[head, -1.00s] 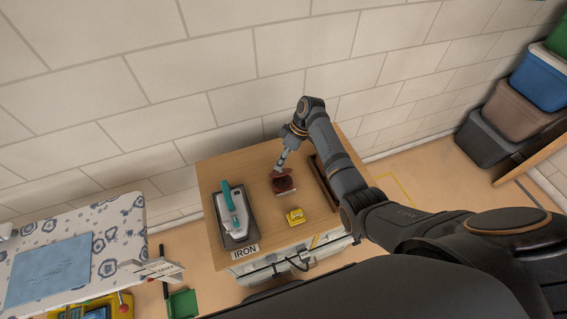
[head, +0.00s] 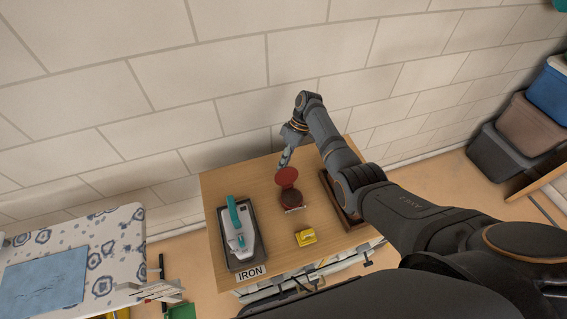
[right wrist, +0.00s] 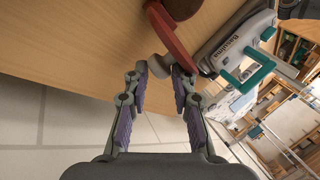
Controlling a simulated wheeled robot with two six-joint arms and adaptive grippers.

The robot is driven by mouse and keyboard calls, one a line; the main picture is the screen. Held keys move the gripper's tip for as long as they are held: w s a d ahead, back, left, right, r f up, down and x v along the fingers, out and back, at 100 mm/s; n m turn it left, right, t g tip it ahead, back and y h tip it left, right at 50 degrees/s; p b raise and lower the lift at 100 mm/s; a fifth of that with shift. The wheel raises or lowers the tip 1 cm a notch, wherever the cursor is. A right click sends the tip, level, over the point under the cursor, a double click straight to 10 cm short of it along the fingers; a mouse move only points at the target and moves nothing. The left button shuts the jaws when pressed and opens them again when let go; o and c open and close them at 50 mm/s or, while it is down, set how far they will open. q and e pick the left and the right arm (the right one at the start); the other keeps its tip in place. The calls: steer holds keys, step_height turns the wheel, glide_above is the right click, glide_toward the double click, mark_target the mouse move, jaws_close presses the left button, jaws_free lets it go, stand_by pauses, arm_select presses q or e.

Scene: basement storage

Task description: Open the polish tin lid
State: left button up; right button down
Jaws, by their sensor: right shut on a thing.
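The polish tin (head: 293,198) is round and dark red-brown and sits on the wooden cabinet top. Its red lid (head: 286,176) stands tilted up at the back edge of the tin. My right gripper (head: 284,163) is at the lid's upper edge. In the right wrist view my right gripper (right wrist: 160,72) has its fingertips closed around a small part at the edge of the red lid (right wrist: 172,38), with the tin (right wrist: 182,6) beyond. My left gripper is not in view.
A teal-handled iron (head: 238,228) lies on a dark tray left of the tin. A yellow box (head: 306,237) stands in front. A dark wooden tray (head: 336,197) is to the right, under my arm. A tiled wall (head: 240,100) is behind.

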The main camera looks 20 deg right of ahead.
steer(key=shift+s+d+f+g, duration=0.3)
steer(key=shift+d+f, duration=0.05)
steer(key=shift+f, duration=0.15)
steer(key=c, duration=1.4)
jaws_free()
steer(key=shift+s+d+r, duration=0.1)
steer(key=shift+w+d+r, duration=0.1)
steer(key=shift+w+r, duration=0.1)
steer(key=shift+r, duration=0.1)
steer(key=v, duration=1.1)
steer(key=shift+r, duration=0.4)
